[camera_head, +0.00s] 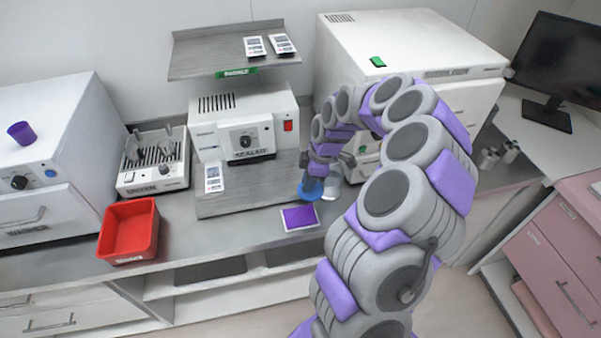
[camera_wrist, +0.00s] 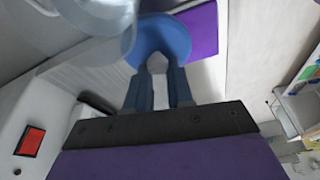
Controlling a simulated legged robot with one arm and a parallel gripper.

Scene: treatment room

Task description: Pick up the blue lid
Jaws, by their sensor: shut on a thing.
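The blue lid (camera_head: 311,190) is a round disc near the front edge of the counter, below my gripper (camera_head: 312,186) in the head view. In the wrist view the blue lid (camera_wrist: 176,38) lies at the tips of my gripper's two dark fingers (camera_wrist: 158,70). Whether the lid is lifted off the counter cannot be told.
A shelf (camera_head: 215,55) hangs above.

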